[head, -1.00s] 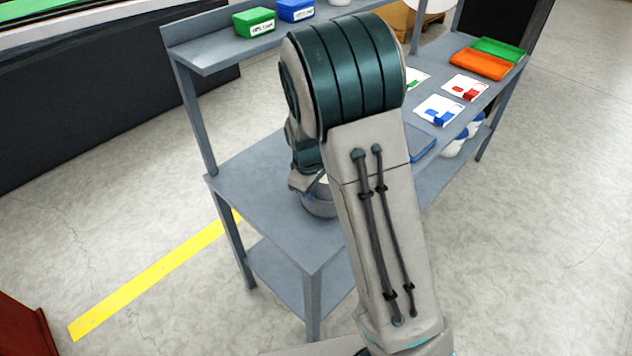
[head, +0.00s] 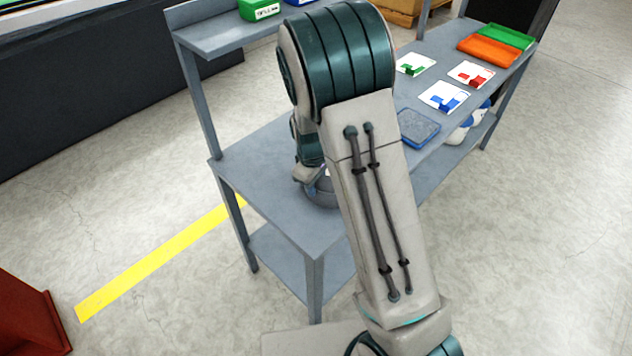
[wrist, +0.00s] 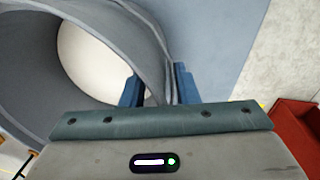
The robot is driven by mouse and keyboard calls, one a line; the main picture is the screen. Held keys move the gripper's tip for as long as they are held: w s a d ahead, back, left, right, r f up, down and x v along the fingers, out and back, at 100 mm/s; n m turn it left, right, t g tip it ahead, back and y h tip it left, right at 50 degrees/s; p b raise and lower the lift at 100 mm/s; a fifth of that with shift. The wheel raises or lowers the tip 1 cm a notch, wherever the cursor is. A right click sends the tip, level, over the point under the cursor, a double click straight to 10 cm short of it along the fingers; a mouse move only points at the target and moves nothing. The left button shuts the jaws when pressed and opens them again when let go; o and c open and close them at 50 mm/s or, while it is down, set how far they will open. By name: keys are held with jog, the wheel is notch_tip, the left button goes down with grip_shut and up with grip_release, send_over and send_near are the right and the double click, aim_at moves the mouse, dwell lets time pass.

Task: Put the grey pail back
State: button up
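The grey pail (head: 320,192) shows at the near end of the grey table, largely hidden behind my arm. In the wrist view the pail (wrist: 105,12) fills the upper left, with its pale inside visible. My gripper (wrist: 160,88) has its two blue fingers close together, one on each side of the pail's wall, and appears shut on it. In the head view the fingers are hidden by my arm. Whether the pail's base touches the tabletop cannot be seen clearly.
The table (head: 262,175) has bare top left of the pail. Farther along are a blue tray (head: 418,127), cards with coloured blocks, an orange tray (head: 488,51) and a green tray (head: 508,36). A raised shelf (head: 215,38) stands at the back left. A red object (head: 28,318) stands lower left.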

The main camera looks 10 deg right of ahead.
notch_tip(320, 180, up, 11)
jog(key=a+b, duration=0.1)
jog(key=s+d+r+m, duration=0.2)
jog(key=s+r+m, duration=0.1)
jog(key=s, duration=0.4)
jog(key=s+d+r+m+t, duration=0.1)
jog(key=s+d+r+m, duration=0.1)
jog(key=s, duration=0.6)
jog(key=s+d+r+m+t+y, duration=0.1)
jog(key=s+d+r+m, duration=0.1)
jog(key=s+r+m, duration=0.2)
jog(key=shift+s+d, duration=0.15)
jog(key=shift+s, duration=1.7)
jog(key=shift+r, duration=0.1)
